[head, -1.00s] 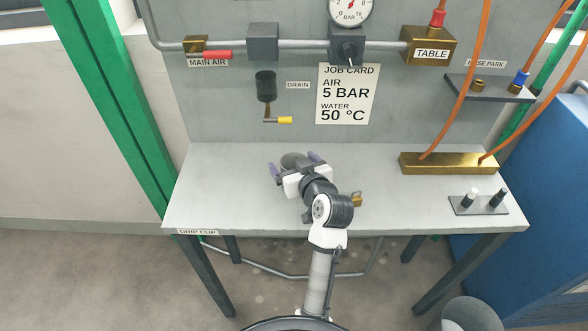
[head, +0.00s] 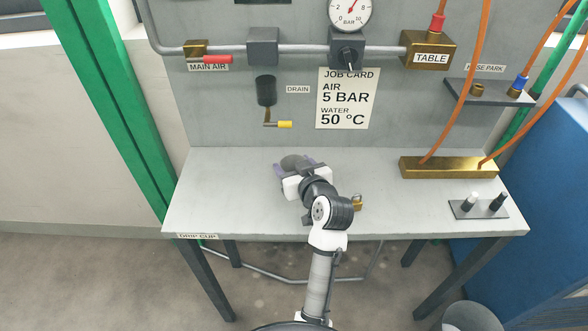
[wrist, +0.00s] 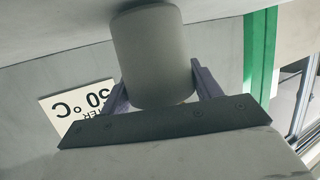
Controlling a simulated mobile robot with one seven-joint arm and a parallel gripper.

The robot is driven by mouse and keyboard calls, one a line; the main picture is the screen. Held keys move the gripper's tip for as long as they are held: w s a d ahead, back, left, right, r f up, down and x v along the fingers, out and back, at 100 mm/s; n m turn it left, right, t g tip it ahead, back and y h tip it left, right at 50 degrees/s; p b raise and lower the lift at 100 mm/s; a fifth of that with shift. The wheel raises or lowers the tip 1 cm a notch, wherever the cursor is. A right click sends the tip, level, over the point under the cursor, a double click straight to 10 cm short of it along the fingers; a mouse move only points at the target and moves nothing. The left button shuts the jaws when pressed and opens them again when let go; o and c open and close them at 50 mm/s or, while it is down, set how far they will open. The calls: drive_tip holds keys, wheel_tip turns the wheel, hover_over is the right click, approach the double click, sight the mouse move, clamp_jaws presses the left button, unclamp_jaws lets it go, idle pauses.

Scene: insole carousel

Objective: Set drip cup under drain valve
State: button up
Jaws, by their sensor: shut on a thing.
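The drip cup, a plain grey cylinder (head: 293,160), is near the middle of the table, mostly behind my gripper in the head view. It shows large in the wrist view (wrist: 155,55), where the picture is upside down. My gripper (head: 294,165) is shut on the cup, with a purple finger on each side. The cup appears to rest on the table top; a gap beneath it cannot be made out. The drain valve (head: 268,112), under a dark bowl on the back panel, has a yellow-tipped handle (head: 285,124) pointing right. It is above, behind and left of the cup.
The table top (head: 220,190) is clear left of the cup. A DRIP CUP label (head: 198,237) is on its front left edge. A small brass object (head: 356,202) lies right of my wrist. A brass manifold (head: 448,167) with orange hoses and a switch plate (head: 478,206) are farther right.

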wheel_tip(320, 180, up, 19)
drive_tip(key=shift+b, duration=0.3)
